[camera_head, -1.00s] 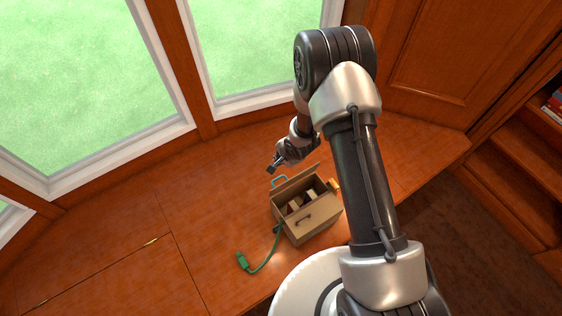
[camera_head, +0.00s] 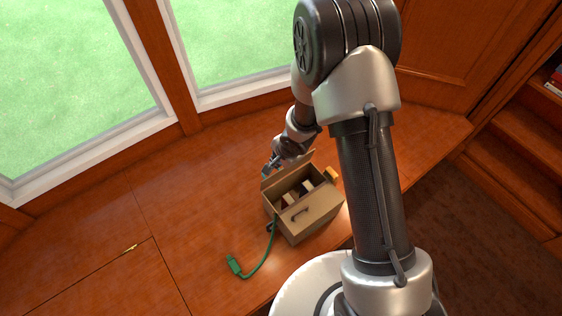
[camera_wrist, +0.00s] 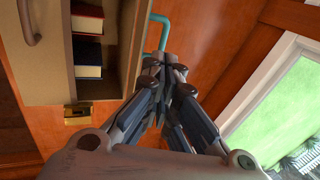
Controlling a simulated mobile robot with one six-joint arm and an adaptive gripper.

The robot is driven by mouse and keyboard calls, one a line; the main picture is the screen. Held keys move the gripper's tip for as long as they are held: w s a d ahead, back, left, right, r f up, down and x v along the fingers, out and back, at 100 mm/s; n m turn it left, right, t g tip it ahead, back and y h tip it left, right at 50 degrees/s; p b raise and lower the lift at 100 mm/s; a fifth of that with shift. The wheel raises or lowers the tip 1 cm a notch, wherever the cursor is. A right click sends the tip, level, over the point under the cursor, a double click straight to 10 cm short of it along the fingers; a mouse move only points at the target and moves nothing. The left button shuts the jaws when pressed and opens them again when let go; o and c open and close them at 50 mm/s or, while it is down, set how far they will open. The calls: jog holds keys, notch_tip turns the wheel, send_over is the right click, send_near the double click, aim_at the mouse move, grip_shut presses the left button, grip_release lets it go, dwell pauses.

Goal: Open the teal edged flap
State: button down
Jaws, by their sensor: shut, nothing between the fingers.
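A tan box (camera_head: 308,218) stands on the wooden counter, its top open. Its back flap (camera_head: 290,172) stands up along the window side and carries a teal handle-like edge piece (camera_wrist: 157,32). The flap also shows in the wrist view (camera_wrist: 134,45) as a tan strip. My gripper (camera_wrist: 165,65) is shut and empty, its fingertips just beside the teal piece on the flap's outer side; I cannot tell whether they touch. In the head view, my gripper (camera_head: 270,168) is behind the flap's left end and hides most of the teal piece.
Books (camera_wrist: 88,55) stand inside the box. A dark handle (camera_head: 299,214) is on the box's near panel, and a yellow piece (camera_head: 332,175) is at its right. A green cable (camera_head: 258,265) lies at the left front.

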jog(key=b+x, duration=0.3)
jog(key=x, duration=0.4)
jog(key=shift+b, duration=0.4)
jog(key=shift+w+a+p, duration=0.15)
jog(key=shift+p, duration=0.3)
jog(key=w+p, duration=0.1)
jog(key=p, duration=0.3)
jog(key=shift+a, duration=0.35)
jog(key=w+a+f+p, duration=0.1)
jog(key=p, duration=0.2)
jog(key=shift+w+f+p, duration=0.15)
jog(key=shift+w+p, duration=0.05)
jog(key=shift+p, duration=0.1)
